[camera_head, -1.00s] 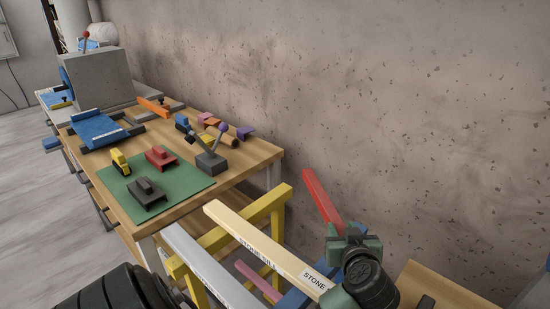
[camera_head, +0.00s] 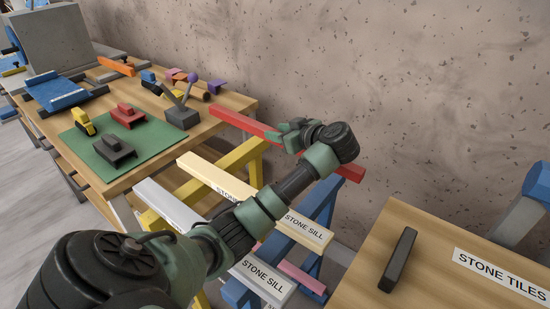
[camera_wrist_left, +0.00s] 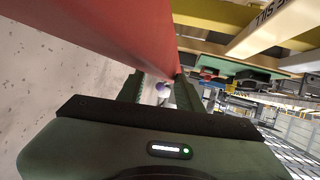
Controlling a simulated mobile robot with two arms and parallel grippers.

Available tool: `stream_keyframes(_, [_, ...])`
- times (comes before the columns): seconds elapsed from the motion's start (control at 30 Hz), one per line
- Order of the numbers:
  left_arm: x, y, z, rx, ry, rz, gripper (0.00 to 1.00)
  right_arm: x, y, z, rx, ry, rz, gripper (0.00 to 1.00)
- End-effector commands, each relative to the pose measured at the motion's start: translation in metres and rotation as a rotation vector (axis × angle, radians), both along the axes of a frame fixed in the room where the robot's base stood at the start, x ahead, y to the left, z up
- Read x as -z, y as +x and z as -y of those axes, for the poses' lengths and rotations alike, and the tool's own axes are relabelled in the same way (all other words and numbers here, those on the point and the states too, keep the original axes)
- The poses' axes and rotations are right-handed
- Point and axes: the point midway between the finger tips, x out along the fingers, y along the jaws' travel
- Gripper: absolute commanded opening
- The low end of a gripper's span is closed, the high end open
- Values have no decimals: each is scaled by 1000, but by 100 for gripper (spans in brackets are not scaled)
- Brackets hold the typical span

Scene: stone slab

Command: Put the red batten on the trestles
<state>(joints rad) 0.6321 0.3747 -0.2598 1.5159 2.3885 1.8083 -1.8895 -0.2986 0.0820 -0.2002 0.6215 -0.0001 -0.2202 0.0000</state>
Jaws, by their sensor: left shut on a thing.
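The red batten (camera_head: 240,121) runs slantwise in front of the wall, above the far ends of the trestles. My left gripper (camera_head: 288,136) is shut on it near its middle. In the left wrist view the batten (camera_wrist_left: 120,30) fills the upper left, across the jaws (camera_wrist_left: 160,85). The yellow trestle (camera_head: 240,157) stands under its left part and the blue trestle (camera_head: 322,205) near its right end. I cannot tell whether the batten touches either one. A cream sill (camera_head: 205,176) and a grey sill (camera_head: 262,280) span the trestles. My right gripper is out of view.
A workbench (camera_head: 232,108) with a green mat (camera_head: 84,143) and several small tools stands at the left. The wall (camera_head: 350,60) is close behind the batten. A wooden table (camera_head: 440,255) with a dark bar (camera_head: 398,262) and a "STONE TILES" label is at the right.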

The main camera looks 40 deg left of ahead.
Motion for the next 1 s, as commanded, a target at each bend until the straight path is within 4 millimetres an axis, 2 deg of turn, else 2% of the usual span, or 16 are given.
stream_keyframes(0.1, [32, -1, -1, 0, 4, -4, 0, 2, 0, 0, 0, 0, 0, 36])
stream_keyframes(0.23, [56, 0, 0, 0, 3, -1, 0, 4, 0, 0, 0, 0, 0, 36])
stream_keyframes(0.47, [77, 0, 0, 1, 3, 0, 0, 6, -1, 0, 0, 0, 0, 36])
stream_keyframes(0.7, [110, 0, 0, 1, 2, -1, 0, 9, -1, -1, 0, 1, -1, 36])
stream_keyframes(0.93, [118, -2, 1, 3, 1, -12, 0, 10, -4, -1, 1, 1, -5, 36])
stream_keyframes(0.97, [119, -2, 2, 4, -1, -14, 33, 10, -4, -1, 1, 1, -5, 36])
stream_keyframes(1.0, [120, -2, 2, 4, -1, -15, 44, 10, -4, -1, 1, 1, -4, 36])
